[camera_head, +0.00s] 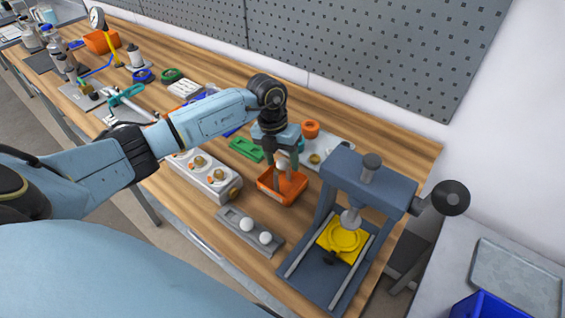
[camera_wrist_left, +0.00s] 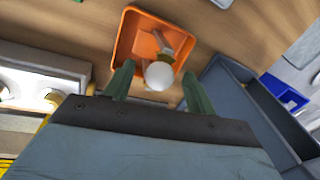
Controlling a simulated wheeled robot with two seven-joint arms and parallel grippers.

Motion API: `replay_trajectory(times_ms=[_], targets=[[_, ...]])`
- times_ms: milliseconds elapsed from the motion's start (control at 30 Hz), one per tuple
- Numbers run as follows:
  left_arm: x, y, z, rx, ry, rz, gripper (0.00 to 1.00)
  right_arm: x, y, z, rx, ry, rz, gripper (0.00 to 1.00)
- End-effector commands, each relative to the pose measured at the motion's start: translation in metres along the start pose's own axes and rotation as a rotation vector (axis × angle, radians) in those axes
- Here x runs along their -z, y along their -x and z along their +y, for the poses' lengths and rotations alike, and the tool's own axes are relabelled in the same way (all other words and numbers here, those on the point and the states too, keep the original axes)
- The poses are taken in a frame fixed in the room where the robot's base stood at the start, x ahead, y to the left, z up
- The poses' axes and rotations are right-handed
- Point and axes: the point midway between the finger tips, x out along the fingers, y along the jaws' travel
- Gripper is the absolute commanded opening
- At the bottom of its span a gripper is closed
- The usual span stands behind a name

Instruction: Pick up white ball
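A white ball (camera_wrist_left: 158,76) shows in the left wrist view between my left fingertips (camera_wrist_left: 160,82), with a gap on each side. It is over an orange tray (camera_wrist_left: 124,38), which holds a small part with light and brown pieces; I cannot tell whether the ball touches this part. In the head view my left gripper (camera_head: 284,166) points down, open, over the orange tray (camera_head: 293,198). Two more white balls, one (camera_head: 247,224) left of the other (camera_head: 265,238), sit in a grey holder (camera_head: 231,214) in front of the tray. My right gripper is not in view.
A blue-grey press (camera_head: 358,178) with a yellow fixture (camera_head: 343,240) stands close to the right of the tray. A white block with knobs (camera_head: 205,177) lies to the left. A green part (camera_head: 246,149) and an orange ring (camera_head: 310,129) are behind.

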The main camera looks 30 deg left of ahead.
Motion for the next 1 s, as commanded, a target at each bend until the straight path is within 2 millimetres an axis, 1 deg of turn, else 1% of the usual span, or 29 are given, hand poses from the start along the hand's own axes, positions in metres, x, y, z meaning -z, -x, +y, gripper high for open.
replay_trajectory(times_ms=[33, 300, 333, 367, 433, 467, 667, 767, 1000], targets=[[0.000, 0.000, 0.000, 0.000, 0.000, 0.000, 0.49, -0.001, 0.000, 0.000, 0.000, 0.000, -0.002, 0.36], [0.000, 0.001, 0.000, 0.000, 0.000, -0.001, 0.14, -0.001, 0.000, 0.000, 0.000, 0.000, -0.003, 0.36], [0.000, 0.001, 0.000, 0.000, 0.000, -0.001, 0.10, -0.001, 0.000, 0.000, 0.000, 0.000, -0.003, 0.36], [0.000, 0.001, 0.000, 0.000, 0.000, -0.001, 0.08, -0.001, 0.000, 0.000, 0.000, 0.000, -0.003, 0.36], [0.000, 0.001, 0.000, 0.000, 0.000, -0.001, 0.08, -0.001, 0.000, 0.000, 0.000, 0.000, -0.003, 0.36], [0.000, 0.001, 0.000, 0.000, 0.000, -0.001, 0.05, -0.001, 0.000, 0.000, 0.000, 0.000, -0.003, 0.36], [-0.001, 0.004, 0.000, 0.000, 0.000, -0.003, 0.04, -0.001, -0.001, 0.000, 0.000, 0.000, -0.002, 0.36], [-0.002, 0.015, -0.002, 0.000, 0.000, -0.006, 0.04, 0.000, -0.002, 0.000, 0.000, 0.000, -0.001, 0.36], [-0.002, 0.062, -0.011, 0.000, -0.001, -0.006, 0.04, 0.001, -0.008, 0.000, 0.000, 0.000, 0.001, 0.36]])
